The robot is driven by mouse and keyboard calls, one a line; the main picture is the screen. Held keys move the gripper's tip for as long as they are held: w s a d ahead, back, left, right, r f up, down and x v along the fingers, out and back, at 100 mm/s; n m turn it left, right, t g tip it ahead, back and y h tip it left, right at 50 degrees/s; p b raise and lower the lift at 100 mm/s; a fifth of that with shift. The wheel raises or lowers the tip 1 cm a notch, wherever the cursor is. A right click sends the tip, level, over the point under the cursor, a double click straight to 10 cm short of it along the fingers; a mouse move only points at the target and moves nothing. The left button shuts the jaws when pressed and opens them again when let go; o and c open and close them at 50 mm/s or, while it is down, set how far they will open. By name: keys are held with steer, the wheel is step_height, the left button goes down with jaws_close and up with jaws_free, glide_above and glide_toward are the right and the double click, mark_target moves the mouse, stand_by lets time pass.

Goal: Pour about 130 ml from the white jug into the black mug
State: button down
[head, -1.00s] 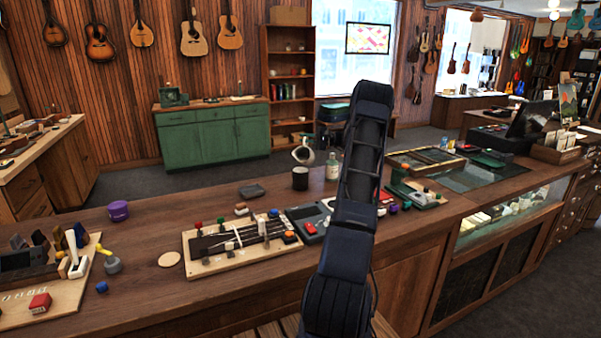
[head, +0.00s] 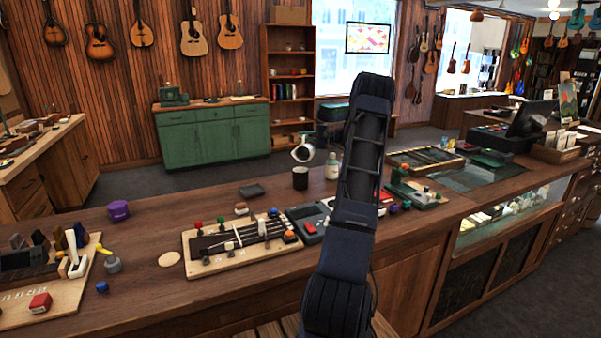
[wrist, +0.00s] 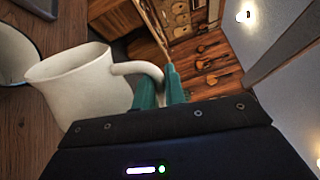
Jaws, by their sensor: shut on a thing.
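The white jug (head: 303,142) is in the air just above the black mug (head: 300,179) in the head view. It looks tilted, with its mouth towards the mug. In the wrist view the jug (wrist: 78,88) fills the left half, and the mug (wrist: 14,58) is cut off at the left edge beside the jug's lip. My gripper (wrist: 172,84) has teal fingers shut on the jug's handle. I see no stream of liquid, and the levels inside the jug and mug cannot be made out.
A clear bottle (head: 332,167) stands on the counter (head: 225,285) close to the mug's right. A ukulele neck on a work board (head: 240,246) lies in front. A dark grey block (head: 251,191) and a purple tin (head: 119,210) are to the left.

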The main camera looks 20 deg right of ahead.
mark_target(303, 145)
steer(key=shift+s+a+r+n, duration=0.25)
steer(key=shift+s+a+n, duration=0.15)
steer(key=shift+s, duration=0.2)
steer(key=shift+s+a+r+n, duration=0.15)
steer(key=shift+s+a+n, duration=0.15)
steer(key=shift+s, duration=0.1)
stand_by(0.4)
steer(key=shift+s+a+r+n+p, duration=0.35)
steer(key=shift+s+a+n+p, duration=0.15)
steer(key=shift+s+n, duration=0.2)
stand_by(1.6)
steer(key=shift+w+d, duration=0.1)
steer(key=w+d+m, duration=0.1)
steer(key=w+d+f+m, duration=0.2)
steer(key=w, duration=0.1)
steer(key=shift+w, duration=0.1)
steer(key=shift+w+d+f+m, duration=0.4)
steer(key=shift+w+f+m, duration=0.25)
steer(key=shift+m, duration=0.45)
steer(key=shift+f, duration=0.15)
stand_by(1.0)
